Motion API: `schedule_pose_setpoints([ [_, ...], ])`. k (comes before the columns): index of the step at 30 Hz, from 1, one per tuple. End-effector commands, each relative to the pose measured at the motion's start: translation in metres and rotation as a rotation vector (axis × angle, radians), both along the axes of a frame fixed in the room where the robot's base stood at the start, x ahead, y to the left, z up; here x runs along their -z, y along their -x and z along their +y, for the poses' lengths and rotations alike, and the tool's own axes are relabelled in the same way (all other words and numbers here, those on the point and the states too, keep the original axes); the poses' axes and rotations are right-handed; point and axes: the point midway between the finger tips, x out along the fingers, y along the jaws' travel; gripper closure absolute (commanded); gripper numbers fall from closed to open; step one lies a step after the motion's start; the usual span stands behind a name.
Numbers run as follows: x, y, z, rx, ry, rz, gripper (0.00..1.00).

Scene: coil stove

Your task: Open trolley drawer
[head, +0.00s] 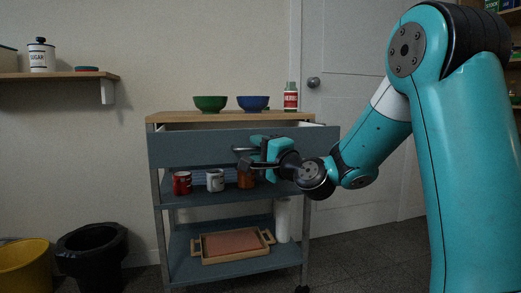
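The trolley drawer has a wide blue-grey front (195,148) under the trolley's wooden top (175,117). It stands partly open: its front juts out toward me, and a strip of pale interior shows above its upper edge. My gripper (243,156) is in front of the middle of the drawer front, its dark fingers pointing left. The drawer's handle is hidden or too small to make out behind the fingers. I cannot tell whether the fingers are closed on it.
A green bowl (210,103), a blue bowl (253,103) and a red-labelled jar (291,98) stand on top. Mugs (215,181) stand on the middle shelf. A wooden tray (234,259) lies on the bottom shelf. A black bin (92,252) stands left of the trolley.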

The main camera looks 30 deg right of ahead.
Motion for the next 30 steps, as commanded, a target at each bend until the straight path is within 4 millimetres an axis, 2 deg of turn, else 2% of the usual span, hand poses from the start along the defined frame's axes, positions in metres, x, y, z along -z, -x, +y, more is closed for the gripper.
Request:
schedule_pose_setpoints([
  [5, 0.000, 0.001, 0.000, -0.002, 0.000, 0.000, 0.62],
  [8, 0.002, 0.009, -0.002, 0.000, -0.001, 0.000, 0.62],
  [14, 0.013, 0.048, -0.009, 0.007, -0.002, 0.002, 0.62],
  [22, 0.029, 0.117, -0.017, 0.011, 0.004, -0.005, 0.62],
  [30, 0.033, 0.150, -0.021, 0.009, 0.004, -0.004, 0.62],
])
